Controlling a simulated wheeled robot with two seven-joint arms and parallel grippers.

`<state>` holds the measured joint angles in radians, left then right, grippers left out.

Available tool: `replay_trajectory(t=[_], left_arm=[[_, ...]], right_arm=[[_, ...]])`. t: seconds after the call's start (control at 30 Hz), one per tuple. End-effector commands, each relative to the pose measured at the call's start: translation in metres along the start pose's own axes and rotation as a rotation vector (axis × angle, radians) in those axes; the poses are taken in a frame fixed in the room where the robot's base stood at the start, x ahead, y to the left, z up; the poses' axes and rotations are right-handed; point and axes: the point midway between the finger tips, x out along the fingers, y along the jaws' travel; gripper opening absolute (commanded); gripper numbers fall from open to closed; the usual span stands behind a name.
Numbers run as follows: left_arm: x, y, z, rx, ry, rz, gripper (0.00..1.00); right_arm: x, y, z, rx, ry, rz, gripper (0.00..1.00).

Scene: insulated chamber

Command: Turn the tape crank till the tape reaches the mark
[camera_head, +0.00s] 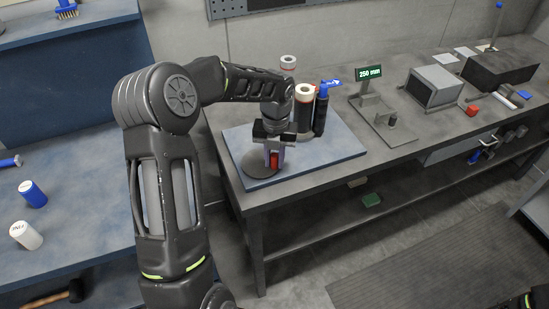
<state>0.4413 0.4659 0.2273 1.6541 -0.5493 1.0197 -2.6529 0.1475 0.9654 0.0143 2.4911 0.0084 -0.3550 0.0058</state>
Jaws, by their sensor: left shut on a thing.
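My left gripper (273,155) reaches down over the blue mat at the near left of the grey bench. It is shut on a small red upright part, apparently a handle (274,161), above a grey round disc (255,166). Whether this is the tape crank I cannot tell for sure, as the gripper covers much of it. No tape strip or mark can be made out. A stand with a green display (369,72) reading 250 mm is farther right. My right gripper is not in view; only a bit of that arm shows at the lower right corner.
Behind the gripper stand a dark cylinder with a white-and-red roll (305,93) and a dark bottle with a blue top (321,112). The blue mat's (340,143) right part is clear.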

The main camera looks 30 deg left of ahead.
Motion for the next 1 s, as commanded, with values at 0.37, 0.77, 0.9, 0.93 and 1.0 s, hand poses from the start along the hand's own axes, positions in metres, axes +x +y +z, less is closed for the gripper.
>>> replay_trajectory(t=[0.37,0.77,0.9,0.93,1.0], left_arm=[[0.0,0.0,0.0,-0.001,0.0,0.0,0.43],[-0.007,0.0,0.001,-0.002,-0.003,0.0,0.44],[-0.024,0.0,0.001,-0.002,-0.005,0.0,0.44],[-0.029,0.0,0.001,-0.001,-0.004,0.0,0.44],[-0.041,-0.001,0.001,-0.001,-0.004,-0.001,0.44]], right_arm=[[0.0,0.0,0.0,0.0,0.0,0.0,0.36],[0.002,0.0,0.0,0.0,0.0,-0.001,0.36],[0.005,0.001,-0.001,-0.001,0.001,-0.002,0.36],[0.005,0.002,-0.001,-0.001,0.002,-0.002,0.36],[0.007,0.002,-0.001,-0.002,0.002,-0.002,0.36]])
